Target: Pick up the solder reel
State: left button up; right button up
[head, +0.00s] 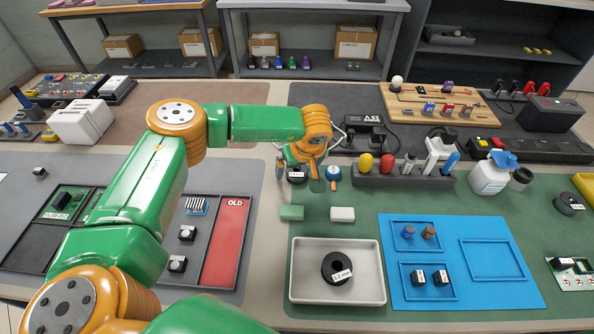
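Three dark reels show in the head view. One with a white label (341,275) lies flat in the white tray. Another black reel (568,202) lies at the far right of the green mat. A third dark round thing with a white label (296,175) is partly hidden behind my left gripper (299,177). My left gripper points down at the back of the green mat, its fingers apart on either side of that third thing. I cannot tell whether they touch it. My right gripper is out of view.
A blue mat (460,297) holds small parts.

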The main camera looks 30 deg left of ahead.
pick_arm(q)
grip_shut()
